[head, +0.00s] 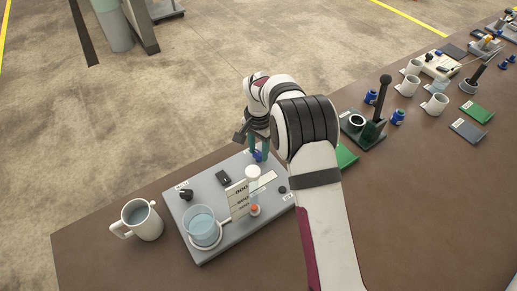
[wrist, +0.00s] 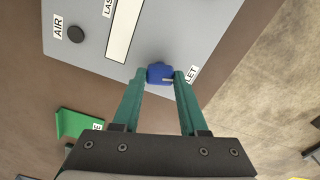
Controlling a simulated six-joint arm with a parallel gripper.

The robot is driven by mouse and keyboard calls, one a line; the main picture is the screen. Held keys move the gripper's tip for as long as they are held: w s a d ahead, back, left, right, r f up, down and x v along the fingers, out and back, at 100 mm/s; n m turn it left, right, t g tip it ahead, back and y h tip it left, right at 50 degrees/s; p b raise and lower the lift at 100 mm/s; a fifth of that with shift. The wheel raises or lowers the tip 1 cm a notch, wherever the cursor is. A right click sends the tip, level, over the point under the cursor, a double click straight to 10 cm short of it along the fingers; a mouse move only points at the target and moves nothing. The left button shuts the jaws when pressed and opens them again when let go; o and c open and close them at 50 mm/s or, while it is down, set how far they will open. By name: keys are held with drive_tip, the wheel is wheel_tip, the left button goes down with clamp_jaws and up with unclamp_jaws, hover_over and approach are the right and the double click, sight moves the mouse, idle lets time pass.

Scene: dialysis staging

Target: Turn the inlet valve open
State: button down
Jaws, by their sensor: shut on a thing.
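The inlet valve (wrist: 160,73) is a small blue handle near the edge of the grey panel (wrist: 185,38). In the wrist view, a label ending in "LET" is beside it, partly hidden. My gripper (wrist: 160,76) has its two green fingers shut on the blue handle, one on each side. In the head view, my gripper (head: 259,150) reaches down at the panel's far edge. The blue valve (head: 257,156) shows there at the fingertips, partly covered. The exact angle of the handle is hard to tell.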

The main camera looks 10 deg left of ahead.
sight(259, 153)
drive_tip(key=shift+m, duration=1.7)
drive_tip(key=shift+c, duration=2.2)
unclamp_jaws()
wheel_tip(259, 153, up, 16)
